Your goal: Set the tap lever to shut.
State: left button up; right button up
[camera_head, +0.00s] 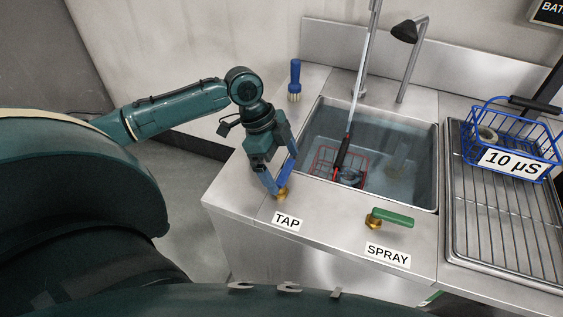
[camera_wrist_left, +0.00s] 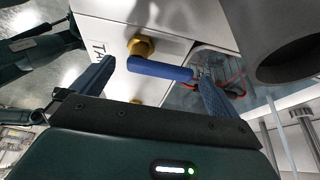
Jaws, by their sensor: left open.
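The tap lever is a blue handle on a brass fitting (camera_head: 281,194), just behind the TAP label (camera_head: 287,221) on the steel counter. In the left wrist view the blue lever (camera_wrist_left: 160,68) reaches from its brass nut (camera_wrist_left: 140,45) across the space between my fingers. My left gripper (camera_head: 276,186) is at the lever, with its blue fingers apart on either side of it; it also shows in the left wrist view (camera_wrist_left: 158,84). In the head view the gripper partly hides the lever. Whether a finger touches it I cannot tell. My right gripper is not in view.
A green spray lever (camera_head: 393,217) sits right of the tap, near the SPRAY label (camera_head: 388,256). Behind is a sink (camera_head: 425,145) with water and a red basket (camera_head: 322,160). A blue-topped bottle-like item (camera_head: 295,80) stands behind-left. A blue wire basket (camera_head: 545,133) is on the right rack.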

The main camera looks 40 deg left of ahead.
pick_arm(q)
jog(key=c, duration=1.4)
